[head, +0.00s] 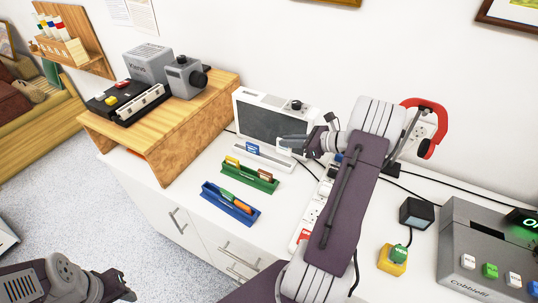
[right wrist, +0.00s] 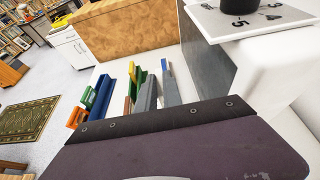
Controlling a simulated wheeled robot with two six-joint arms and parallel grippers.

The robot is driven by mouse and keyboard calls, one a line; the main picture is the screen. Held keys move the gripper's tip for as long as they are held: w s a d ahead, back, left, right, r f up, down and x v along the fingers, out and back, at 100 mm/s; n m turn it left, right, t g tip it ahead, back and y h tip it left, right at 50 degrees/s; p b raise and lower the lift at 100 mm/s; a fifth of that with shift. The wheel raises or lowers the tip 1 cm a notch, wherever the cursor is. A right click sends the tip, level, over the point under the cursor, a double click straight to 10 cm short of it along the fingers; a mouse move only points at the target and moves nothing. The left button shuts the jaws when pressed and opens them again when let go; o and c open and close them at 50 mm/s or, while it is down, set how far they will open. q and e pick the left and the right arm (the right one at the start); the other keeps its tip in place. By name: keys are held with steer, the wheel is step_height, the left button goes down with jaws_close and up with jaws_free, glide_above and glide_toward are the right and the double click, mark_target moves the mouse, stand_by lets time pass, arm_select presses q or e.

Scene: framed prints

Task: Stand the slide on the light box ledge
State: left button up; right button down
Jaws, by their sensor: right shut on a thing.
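The white light box (head: 240,112) stands against the wall with a dark grey screen and a knob on top. A blue-labelled slide (head: 252,149) stands on its front ledge (head: 262,160), toward the left. My right gripper (head: 284,142) is shut on a small pale slide (head: 290,144) in front of the screen's lower right. The fingers hide much of this slide, and I cannot tell whether it touches the ledge. In the right wrist view the light box (right wrist: 208,60) is at the right. My left gripper (head: 124,289) is low at the left, away from the light box; its jaw opening is unclear.
A green rack (head: 262,185) and a blue rack (head: 238,217), both holding slides, stand in front of the light box. A wooden stand (head: 165,140) carries machines at left. A power strip (head: 312,215), cables and a grey button console (head: 480,245) are at right.

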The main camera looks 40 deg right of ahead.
steer(key=w+f, duration=0.2)
steer(key=w+a+f, duration=0.1)
steer(key=w+f, duration=0.1)
steer(key=f, duration=0.1)
steer(key=w+a+f, duration=0.1)
steer(key=w+f, duration=0.1)
steer(key=f, duration=0.1)
steer(key=shift+a+b, duration=0.25)
steer(key=shift+b, duration=0.15)
steer(key=shift+s+f, duration=0.1)
steer(key=shift+f, duration=0.05)
steer(key=c, duration=1.5)
jaws_free()
